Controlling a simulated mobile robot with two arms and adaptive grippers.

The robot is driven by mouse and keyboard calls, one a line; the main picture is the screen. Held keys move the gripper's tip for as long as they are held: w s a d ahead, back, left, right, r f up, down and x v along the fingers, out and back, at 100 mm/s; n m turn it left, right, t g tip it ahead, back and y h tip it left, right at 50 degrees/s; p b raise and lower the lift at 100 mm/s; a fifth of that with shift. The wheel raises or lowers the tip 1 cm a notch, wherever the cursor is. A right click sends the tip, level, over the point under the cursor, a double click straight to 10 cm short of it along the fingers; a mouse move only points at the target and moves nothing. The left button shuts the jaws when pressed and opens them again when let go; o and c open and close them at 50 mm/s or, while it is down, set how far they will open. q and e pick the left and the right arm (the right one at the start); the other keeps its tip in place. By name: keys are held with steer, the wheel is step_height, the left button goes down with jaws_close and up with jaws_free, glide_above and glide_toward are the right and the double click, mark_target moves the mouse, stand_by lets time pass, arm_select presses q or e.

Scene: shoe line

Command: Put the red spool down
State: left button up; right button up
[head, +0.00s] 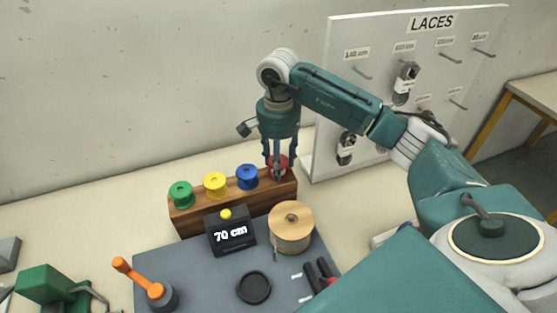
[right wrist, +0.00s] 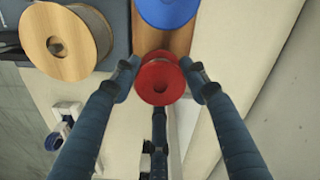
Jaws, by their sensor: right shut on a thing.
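The red spool (head: 284,161) is at the right end of the wooden rack (head: 235,208), in line with the green spool (head: 181,194), the yellow spool (head: 215,184) and the blue spool (head: 247,177). My right gripper (head: 278,172) reaches down over it from above and partly hides it. In the right wrist view the red spool (right wrist: 160,80) sits between the fingertips of my right gripper (right wrist: 163,78), which is shut on it. I cannot tell whether the spool rests on the rack or hangs just above it. My left gripper is not in view.
A large wooden reel (head: 291,228) stands in front of the rack, beside a black display (head: 230,232) reading 70 cm. An orange-handled crank (head: 145,281), a black dish (head: 253,287) and red-black pliers (head: 320,275) are on the grey mat. The LACES board (head: 340,80) stands behind.

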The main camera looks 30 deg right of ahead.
steer(key=shift+f, duration=0.2)
steer(key=o, duration=0.8)
steer(key=shift+f, duration=0.1)
steer(key=o, duration=0.5)
